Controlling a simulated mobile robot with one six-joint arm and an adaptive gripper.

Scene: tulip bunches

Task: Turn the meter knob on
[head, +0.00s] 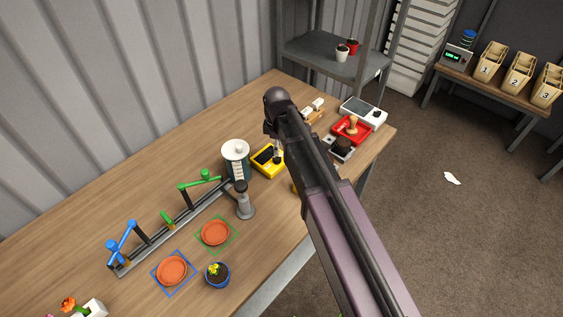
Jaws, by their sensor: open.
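A yellow box with a dark face (267,158), which looks like the meter, sits on the wooden table (150,165) just left of my arm. A small grey and dark part shows at its right side, by my arm; I cannot tell whether this is the knob or how it is set. My arm crosses the middle of the view from the lower right, with its dark joint above and right of the yellow box. My gripper does not show; it is out of sight, perhaps behind the arm.
A white and dark green canister (236,158) stands left of the yellow box, and a grey bottle-like thing (244,202) in front. A rail with blue and green arms (165,236) lies left. A red tray (352,130) and white device (363,112) are right.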

